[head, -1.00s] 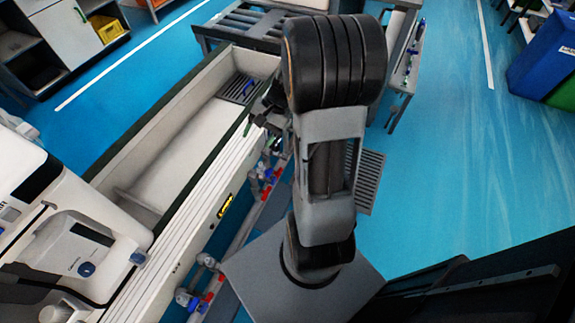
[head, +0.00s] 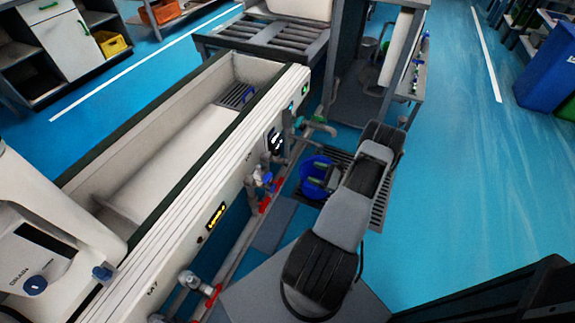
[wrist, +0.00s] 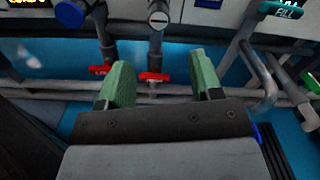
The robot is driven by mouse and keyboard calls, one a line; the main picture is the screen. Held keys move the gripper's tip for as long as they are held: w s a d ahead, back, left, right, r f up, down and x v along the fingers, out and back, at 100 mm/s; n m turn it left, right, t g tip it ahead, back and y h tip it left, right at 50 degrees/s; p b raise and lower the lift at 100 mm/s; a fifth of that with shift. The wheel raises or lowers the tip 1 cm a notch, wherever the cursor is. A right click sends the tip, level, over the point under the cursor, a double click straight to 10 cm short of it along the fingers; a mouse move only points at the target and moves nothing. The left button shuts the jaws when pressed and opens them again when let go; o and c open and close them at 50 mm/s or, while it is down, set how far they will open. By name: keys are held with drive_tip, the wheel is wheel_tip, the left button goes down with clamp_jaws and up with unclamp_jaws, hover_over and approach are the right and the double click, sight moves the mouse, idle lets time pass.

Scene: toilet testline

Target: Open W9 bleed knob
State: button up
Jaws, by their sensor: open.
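In the wrist view my gripper (wrist: 161,82) is open, its two green fingers apart with nothing between them. It faces grey pipes that carry red handles (wrist: 155,77). A blue knob (wrist: 70,14) is at the top left of that view, apart from the fingers. A grey fitting with a slotted round face (wrist: 158,19) is above the gap between them. In the head view blue knobs (head: 267,178) sit on the pipes along the white test bench (head: 232,165). No W9 label is readable, so I cannot tell which part is the bleed knob.
A blue round container (head: 312,187) stands low by the floor grating (head: 379,211), partly behind my arm. A teal FILL tag (wrist: 287,11) is at the wrist view's top right, with a curved grey pipe below. Blue floor (head: 455,200) is clear on the right.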

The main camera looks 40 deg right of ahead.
sight(287, 163)
drive_tip(key=b+x, duration=0.1)
drive_tip(key=x, duration=1.1)
drive_tip(key=shift+w+a+r, duration=0.1)
drive_tip(key=shift+w+a, duration=0.05)
drive_tip(key=c, duration=0.9)
